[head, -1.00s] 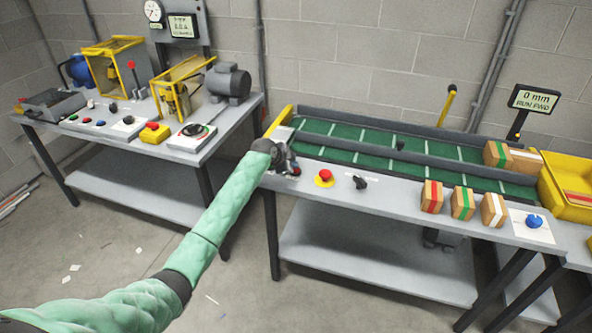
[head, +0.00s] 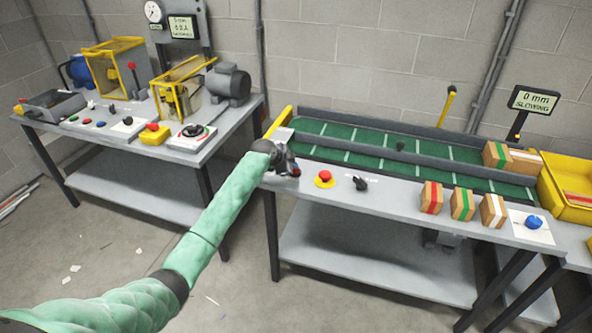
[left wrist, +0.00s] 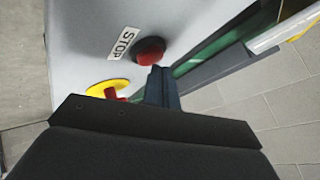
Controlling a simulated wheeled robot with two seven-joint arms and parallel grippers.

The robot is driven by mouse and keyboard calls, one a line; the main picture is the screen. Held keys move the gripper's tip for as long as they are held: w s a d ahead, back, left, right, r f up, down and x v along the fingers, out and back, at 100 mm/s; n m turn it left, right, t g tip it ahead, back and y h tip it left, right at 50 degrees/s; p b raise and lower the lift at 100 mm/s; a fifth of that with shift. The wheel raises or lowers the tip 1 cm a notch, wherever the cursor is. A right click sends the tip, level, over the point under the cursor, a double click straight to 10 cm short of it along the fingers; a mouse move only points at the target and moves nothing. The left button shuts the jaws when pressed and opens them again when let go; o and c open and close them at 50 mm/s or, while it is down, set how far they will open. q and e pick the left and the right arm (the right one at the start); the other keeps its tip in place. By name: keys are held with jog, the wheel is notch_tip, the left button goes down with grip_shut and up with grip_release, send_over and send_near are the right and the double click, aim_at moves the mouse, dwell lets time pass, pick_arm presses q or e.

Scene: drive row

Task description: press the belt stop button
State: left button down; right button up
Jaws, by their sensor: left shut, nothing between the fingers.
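The belt stop button is a red button (left wrist: 150,50) beside a white STOP label (left wrist: 122,43) in the left wrist view. In the head view my gripper hides it. My left gripper (head: 288,166) is shut and empty at the left end of the conveyor table. In the left wrist view its closed fingertips (left wrist: 158,76) are right at the red button, seemingly touching it. The green conveyor belt (head: 400,150) runs behind. The display (head: 533,100) reads 0 mm, SLOWING. My right gripper is not in view.
Striped boxes (head: 462,204), a blue knob (head: 533,221) and a yellow bin (head: 565,195) are further right. Another bench (head: 190,143) stands left.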

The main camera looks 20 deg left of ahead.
pick_arm(q)
jog(key=shift+r, duration=0.3)
jog(key=shift+r+p, duration=1.9)
jog(key=shift+r, duration=1.05)
